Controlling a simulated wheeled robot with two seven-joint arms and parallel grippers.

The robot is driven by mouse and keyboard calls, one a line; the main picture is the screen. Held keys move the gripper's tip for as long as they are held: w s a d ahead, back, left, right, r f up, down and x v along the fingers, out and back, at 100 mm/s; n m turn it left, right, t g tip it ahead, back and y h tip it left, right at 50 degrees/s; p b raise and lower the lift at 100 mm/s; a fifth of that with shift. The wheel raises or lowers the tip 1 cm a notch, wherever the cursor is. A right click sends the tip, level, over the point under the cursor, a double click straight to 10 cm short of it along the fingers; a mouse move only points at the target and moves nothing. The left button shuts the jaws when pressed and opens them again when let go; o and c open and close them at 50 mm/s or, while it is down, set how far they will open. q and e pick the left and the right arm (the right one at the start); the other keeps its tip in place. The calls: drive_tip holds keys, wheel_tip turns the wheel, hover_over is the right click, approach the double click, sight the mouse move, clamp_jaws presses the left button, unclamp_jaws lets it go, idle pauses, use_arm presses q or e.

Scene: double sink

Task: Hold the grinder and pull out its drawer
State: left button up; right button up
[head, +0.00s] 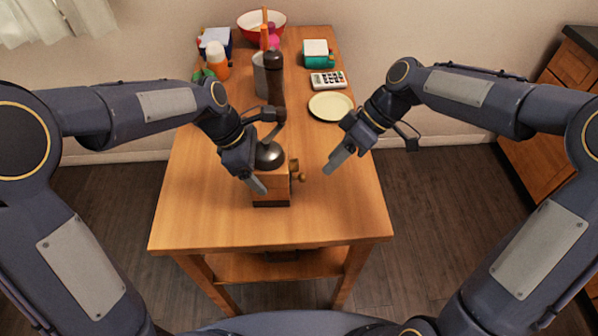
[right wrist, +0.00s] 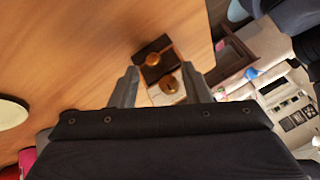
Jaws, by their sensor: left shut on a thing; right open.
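The grinder (head: 272,188) is a wooden box with a dark base and a grey metal dome on top, standing upright on the table. Small round brown knobs show on its right side, the lower one being the drawer knob (head: 302,178). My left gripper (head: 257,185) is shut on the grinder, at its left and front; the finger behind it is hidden. My right gripper (head: 335,162) is open and empty, to the right of the grinder and apart from it. In the right wrist view the grinder (right wrist: 150,45) and its knobs lie beyond and between my open fingers.
The wooden table (head: 340,215) is clear at the front and right of the grinder. Behind stand a pale yellow plate (head: 330,106), a calculator (head: 328,80), a teal item (head: 318,58), a tall dark mill (head: 274,80), a bottle (head: 216,58) and a red-rimmed bowl (head: 250,22).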

drive_tip(key=f+m+y, duration=0.1)
drive_tip(key=m, duration=0.3)
drive_tip(key=d+f+m+g+y, duration=0.1)
drive_tip(key=f+m, duration=0.1)
drive_tip(key=m, duration=0.2)
drive_tip(key=s+d+f+m+y, duration=0.1)
drive_tip(key=m+y, duration=0.1)
drive_tip(key=m, duration=0.2)
drive_tip(key=shift+d+f+g, duration=0.25)
drive_tip(key=shift+g, duration=0.15)
drive_tip(key=d+m+y, duration=0.1)
drive_tip(key=m+y, duration=0.1)
drive_tip(key=m, duration=0.3)
drive_tip(key=d+f+m+t+y, duration=0.1)
drive_tip(key=m, duration=0.4)
drive_tip(key=w+d+f+m+t+y, duration=0.1)
drive_tip(key=m+y, duration=0.1)
drive_tip(key=m, duration=0.2)
drive_tip(key=shift+d+f+m+y, duration=0.25)
drive_tip(key=shift+d+m+y, duration=0.05)
drive_tip(key=shift+m, duration=0.1)
drive_tip(key=m, duration=0.1)
drive_tip(key=m+t, duration=0.1)
drive_tip(key=d+m+y, duration=0.1)
drive_tip(key=m, duration=0.1)
drive_tip(key=shift+w+d+f+t, duration=0.1)
drive_tip(key=shift+w+f+t, duration=0.1)
drive_tip(key=shift+f+t, duration=0.1)
drive_tip(key=a, duration=1.2)
drive_tip(key=shift+d, duration=0.1)
